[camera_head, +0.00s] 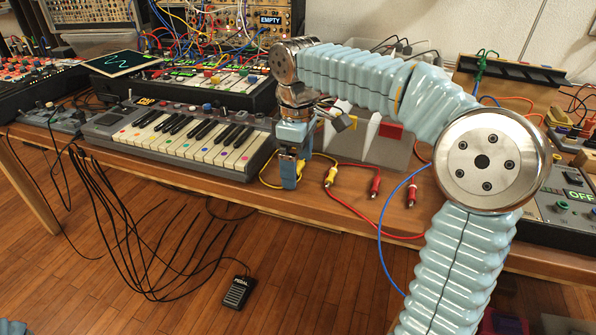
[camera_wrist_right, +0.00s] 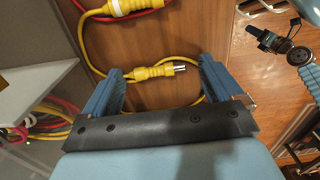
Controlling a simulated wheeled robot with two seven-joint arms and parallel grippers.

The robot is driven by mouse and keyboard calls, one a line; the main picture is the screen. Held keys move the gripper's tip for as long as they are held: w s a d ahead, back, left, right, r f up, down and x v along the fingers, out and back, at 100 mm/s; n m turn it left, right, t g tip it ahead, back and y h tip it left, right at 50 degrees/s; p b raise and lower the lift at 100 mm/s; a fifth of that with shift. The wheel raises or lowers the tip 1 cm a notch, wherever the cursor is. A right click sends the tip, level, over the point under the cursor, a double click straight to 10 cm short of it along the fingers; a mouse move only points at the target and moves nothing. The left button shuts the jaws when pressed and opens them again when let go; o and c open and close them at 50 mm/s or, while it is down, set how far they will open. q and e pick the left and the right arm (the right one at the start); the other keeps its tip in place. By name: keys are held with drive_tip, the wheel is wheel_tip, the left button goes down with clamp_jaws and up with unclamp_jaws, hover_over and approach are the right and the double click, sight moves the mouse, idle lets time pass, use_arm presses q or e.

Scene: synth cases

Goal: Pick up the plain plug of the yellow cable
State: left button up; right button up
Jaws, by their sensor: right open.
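The yellow cable shows in the right wrist view. Its plain plug (camera_wrist_right: 160,72), with a bare metal tip, lies on the wooden table between the two fingers of my right gripper (camera_wrist_right: 160,80), which is open; no finger visibly touches it. The cable's other plug (camera_wrist_right: 128,8), with a white band, is at the top of that view. In the head view my right gripper (camera_head: 291,172) points down at the table's front edge, hiding much of the plain plug. A yellow plug (camera_head: 331,175) lies just to its right. My left gripper is not seen.
Red plugs (camera_head: 375,184) lie farther right along the table edge, with a blue cable (camera_head: 383,225) hanging over it. A keyboard (camera_head: 185,138) stands left of my right gripper. A grey sloped case (camera_head: 365,145) stands behind it. A pedal (camera_head: 238,292) is on the floor.

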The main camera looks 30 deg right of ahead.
drive_tip(key=c, duration=1.1)
drive_tip(key=shift+r, duration=0.15)
